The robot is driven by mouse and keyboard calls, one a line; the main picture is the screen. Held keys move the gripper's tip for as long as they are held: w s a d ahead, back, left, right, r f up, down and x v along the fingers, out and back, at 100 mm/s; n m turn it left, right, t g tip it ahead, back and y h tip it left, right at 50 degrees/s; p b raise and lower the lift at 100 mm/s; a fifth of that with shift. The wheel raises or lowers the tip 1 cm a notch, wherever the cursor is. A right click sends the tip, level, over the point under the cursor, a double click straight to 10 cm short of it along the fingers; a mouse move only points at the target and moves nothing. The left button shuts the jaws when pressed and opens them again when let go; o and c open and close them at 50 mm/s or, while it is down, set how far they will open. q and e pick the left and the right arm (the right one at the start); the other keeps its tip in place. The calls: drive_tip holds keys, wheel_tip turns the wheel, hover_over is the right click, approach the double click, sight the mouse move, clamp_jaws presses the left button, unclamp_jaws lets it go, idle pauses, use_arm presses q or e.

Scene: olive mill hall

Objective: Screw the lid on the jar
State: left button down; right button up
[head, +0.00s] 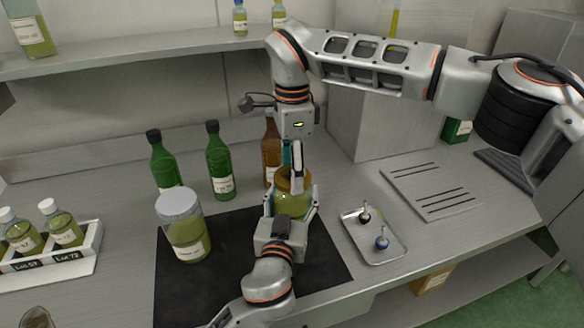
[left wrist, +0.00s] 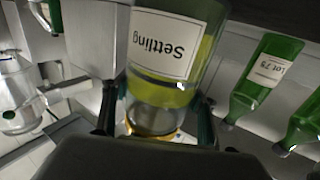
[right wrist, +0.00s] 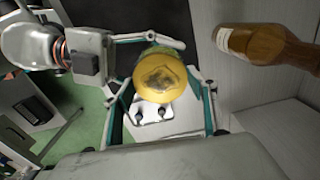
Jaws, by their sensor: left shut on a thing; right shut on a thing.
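The jar (head: 291,203) stands upright on the dark mat, with yellow-green contents. Its "Settling" label faces the left wrist view (left wrist: 170,45). My left gripper (head: 291,208) is shut on the jar's sides from the front. The gold lid (right wrist: 160,77) is at the jar's mouth, and its edge also shows in the left wrist view (left wrist: 150,130). My right gripper (head: 295,172) comes down from above and is shut on the lid, a finger on each side. The fingers hide much of the rim, so I cannot tell how tightly the lid sits.
A second, grey-lidded jar (head: 185,230) stands left on the mat (head: 190,290). Green bottles (head: 220,165) and a brown bottle (head: 270,150) stand behind. A small metal tray (head: 360,243) with two stoppers lies right. A sample rack (head: 85,262) is far left.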

drive_tip(key=m, duration=0.8)
drive_tip(key=shift+m, duration=0.3)
drive_tip(key=m, duration=0.8)
drive_tip(key=shift+m, duration=0.3)
drive_tip(key=m, duration=0.9)
drive_tip(key=shift+d, duration=0.1)
drive_tip(key=m, duration=0.9)
drive_tip(key=o, duration=1)
